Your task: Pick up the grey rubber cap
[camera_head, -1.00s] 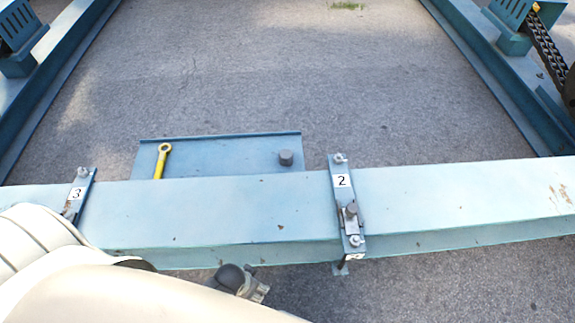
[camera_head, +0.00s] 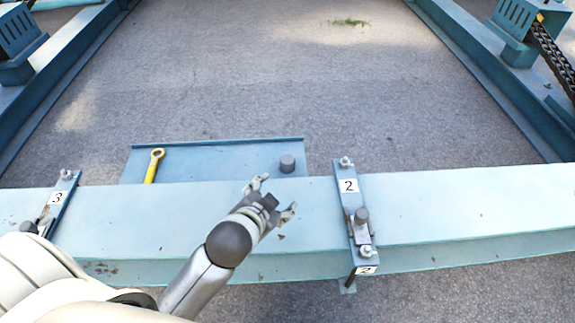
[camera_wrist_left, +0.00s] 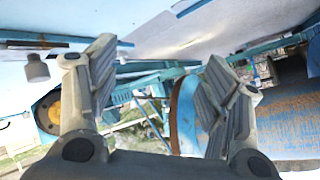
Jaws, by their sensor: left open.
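The grey rubber cap (camera_head: 287,163) is a short dark grey cylinder standing on the right part of the blue tray (camera_head: 215,160) behind the beam. My left gripper (camera_head: 275,195) is open and empty over the near blue beam, in front of the cap and apart from it. In the left wrist view the two fingers of the left gripper (camera_wrist_left: 160,62) are spread with nothing between them. A grey cylinder, apparently the cap (camera_wrist_left: 37,68), shows left of the fingers there, with the picture turned over. My right gripper is not in view.
A yellow wrench (camera_head: 154,165) lies on the tray's left part. The blue beam (camera_head: 460,205) carries a clamp marked 2 (camera_head: 352,215) right of the gripper and a clamp marked 3 (camera_head: 55,205) at the left. Bare ground (camera_head: 260,80) lies behind the tray.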

